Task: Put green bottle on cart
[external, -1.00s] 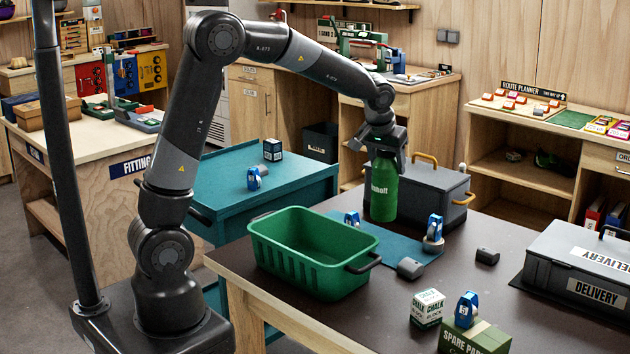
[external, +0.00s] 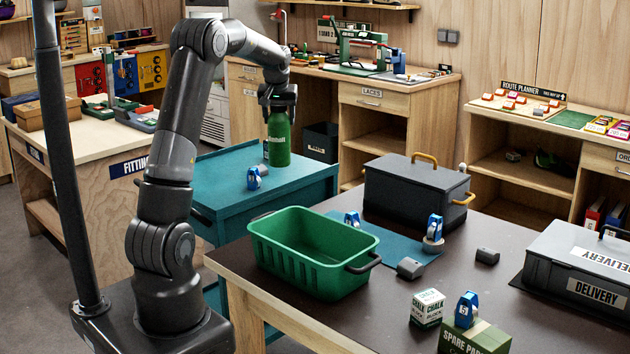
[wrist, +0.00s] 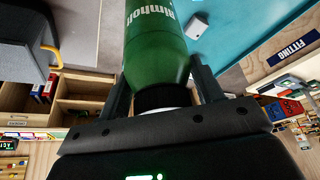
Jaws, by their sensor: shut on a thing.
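The green bottle (external: 279,141) hangs upright below my gripper (external: 278,102), over the teal cart (external: 220,185). My gripper is shut on the bottle's dark top. I cannot tell in the external view whether the bottle's base touches the cart top. In the wrist view the bottle (wrist: 156,50) fills the space between the fingers of my gripper (wrist: 162,92), and the teal cart top (wrist: 235,25) shows to its right.
A blue-and-white device (external: 254,178) stands on the cart near the bottle. A dark block is mostly hidden behind the bottle. The green basket (external: 310,268) and dark toolbox (external: 410,190) stand on the table. The cart top's right part looks clear.

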